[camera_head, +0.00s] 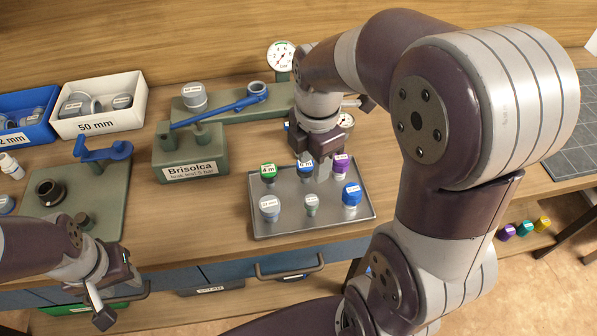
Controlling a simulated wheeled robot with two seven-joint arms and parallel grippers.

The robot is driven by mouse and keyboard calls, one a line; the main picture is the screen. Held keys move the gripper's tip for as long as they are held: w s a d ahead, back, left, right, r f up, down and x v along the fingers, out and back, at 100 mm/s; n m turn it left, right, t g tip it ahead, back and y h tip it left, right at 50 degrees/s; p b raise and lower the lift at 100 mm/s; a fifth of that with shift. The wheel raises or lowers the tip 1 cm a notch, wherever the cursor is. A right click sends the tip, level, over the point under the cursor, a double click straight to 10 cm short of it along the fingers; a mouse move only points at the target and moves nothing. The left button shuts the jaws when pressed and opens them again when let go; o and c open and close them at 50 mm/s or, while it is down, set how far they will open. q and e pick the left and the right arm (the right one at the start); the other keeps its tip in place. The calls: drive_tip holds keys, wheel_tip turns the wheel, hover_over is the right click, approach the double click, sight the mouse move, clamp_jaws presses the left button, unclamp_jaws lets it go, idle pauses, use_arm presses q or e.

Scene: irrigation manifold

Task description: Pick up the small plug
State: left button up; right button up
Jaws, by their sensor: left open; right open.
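The small plug (311,204) looks like the narrow, pale grey-green piece with a light label, upright in the front middle of the metal tray (291,229). A larger grey plug (270,208) stands to its left and a blue-topped one (351,195) to its right. My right gripper (322,168) is open and points down over the back of the tray, behind the small plug and apart from it. Its fingers are partly hidden among the back-row pieces. My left gripper (119,300) is open and empty at the table's front left edge, far from the tray.
Green-, blue- and purple-topped pieces (268,172) stand in the tray's back row. A green block with a blue lever (190,165) is left of the tray. White (112,122) and blue bins hold fittings at the back left. A pressure gauge (281,55) stands behind.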

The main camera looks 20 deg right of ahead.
sight(313, 198)
drive_tip(key=s, duration=0.1)
drive_tip(key=n, duration=0.1)
drive_tip(key=s+n, duration=0.1)
drive_tip(key=shift+s+a+f, duration=0.1)
drive_tip(key=shift+s+a, duration=0.15)
drive_tip(key=shift+s, duration=0.1)
drive_tip(key=f, duration=0.4)
drive_tip(key=w+f+b, duration=0.1)
drive_tip(key=f, duration=0.1)
drive_tip(key=shift+d, duration=0.1)
wheel_tip(313, 198, down, 6)
drive_tip(key=shift+r+b, duration=0.1)
drive_tip(key=shift+b, duration=0.35)
drive_tip(key=shift+f, duration=0.2)
use_arm(q)
drive_tip(key=shift+s+a+f, duration=0.15)
drive_tip(key=shift+s+f, duration=0.5)
drive_tip(key=shift+f, duration=0.15)
use_arm(e)
drive_tip(key=shift+s+r, duration=0.1)
clamp_jaws()
